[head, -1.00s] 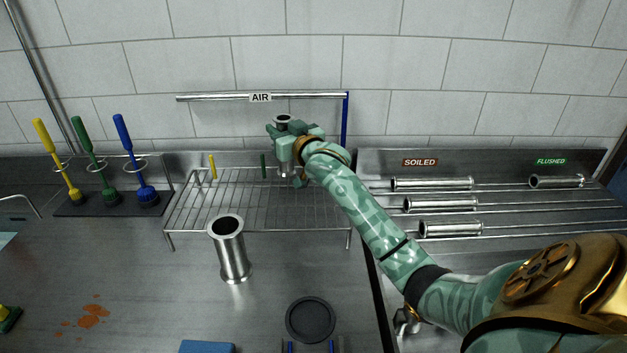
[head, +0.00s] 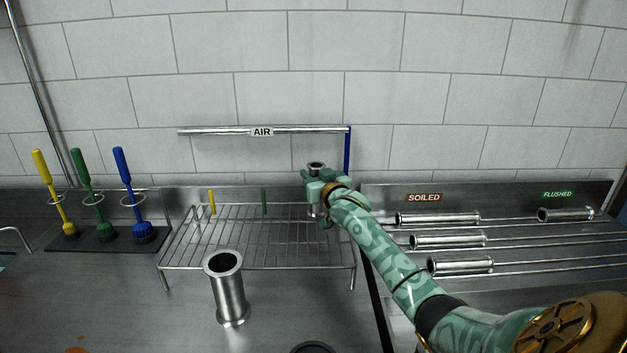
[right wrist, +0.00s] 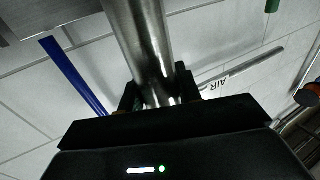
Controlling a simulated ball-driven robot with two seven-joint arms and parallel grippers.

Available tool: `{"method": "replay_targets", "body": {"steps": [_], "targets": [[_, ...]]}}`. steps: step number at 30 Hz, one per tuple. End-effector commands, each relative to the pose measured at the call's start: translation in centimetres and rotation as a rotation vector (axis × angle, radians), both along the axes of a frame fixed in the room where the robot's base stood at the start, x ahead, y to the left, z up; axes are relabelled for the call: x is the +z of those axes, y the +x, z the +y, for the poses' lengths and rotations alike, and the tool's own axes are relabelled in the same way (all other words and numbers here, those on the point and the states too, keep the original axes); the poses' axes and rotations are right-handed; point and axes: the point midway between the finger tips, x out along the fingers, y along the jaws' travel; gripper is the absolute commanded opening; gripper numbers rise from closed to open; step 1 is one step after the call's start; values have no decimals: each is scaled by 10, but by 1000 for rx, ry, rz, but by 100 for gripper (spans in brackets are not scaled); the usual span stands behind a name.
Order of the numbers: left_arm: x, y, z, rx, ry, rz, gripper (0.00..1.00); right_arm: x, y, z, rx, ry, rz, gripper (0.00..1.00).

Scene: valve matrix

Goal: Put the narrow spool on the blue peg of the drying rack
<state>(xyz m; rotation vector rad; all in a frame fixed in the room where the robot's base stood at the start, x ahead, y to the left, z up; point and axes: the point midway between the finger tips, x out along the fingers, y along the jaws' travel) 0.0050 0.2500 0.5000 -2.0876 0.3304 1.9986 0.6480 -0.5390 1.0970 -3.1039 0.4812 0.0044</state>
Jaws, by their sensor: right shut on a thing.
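The narrow spool (head: 316,166) is a slim, shiny steel tube with a flared rim. My right gripper (head: 318,188) is shut on it and holds it roughly upright over the back right of the wire drying rack (head: 254,268). In the right wrist view the spool (right wrist: 146,45) stands between the jaws (right wrist: 158,93). The yellow peg (head: 212,201) and green peg (head: 264,201) stand at the rack's back, left of the gripper. I cannot make out the blue peg in the head view; the gripper and spool cover the area right of the green peg. My left gripper is out of view.
A wider steel spool (head: 229,290) stands in front of the rack. A blue post (head: 347,150) carries the AIR bar (head: 215,132) behind it. Several spools lie on rails at the right, under SOILED (head: 424,197) and FLUSHED (head: 558,194) signs. Brushes (head: 83,175) stand at the left.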

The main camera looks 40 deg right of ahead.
Motion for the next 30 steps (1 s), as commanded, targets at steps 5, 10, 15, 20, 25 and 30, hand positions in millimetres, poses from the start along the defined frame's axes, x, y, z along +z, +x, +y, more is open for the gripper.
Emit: {"method": "replay_targets", "body": {"steps": [5,10,15,20,25,30], "targets": [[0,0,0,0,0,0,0,0,0,0,0,-1,-4,6],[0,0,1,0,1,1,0,-2,0,0,0,-1,-2,37],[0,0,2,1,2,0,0,-2,0,0,0,-1,-2,56],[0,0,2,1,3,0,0,-1,0,0,1,-1,-3,56],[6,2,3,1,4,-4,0,1,-11,5,3,-1,-1,56],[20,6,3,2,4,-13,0,3,-47,16,2,0,-1,56]]}}
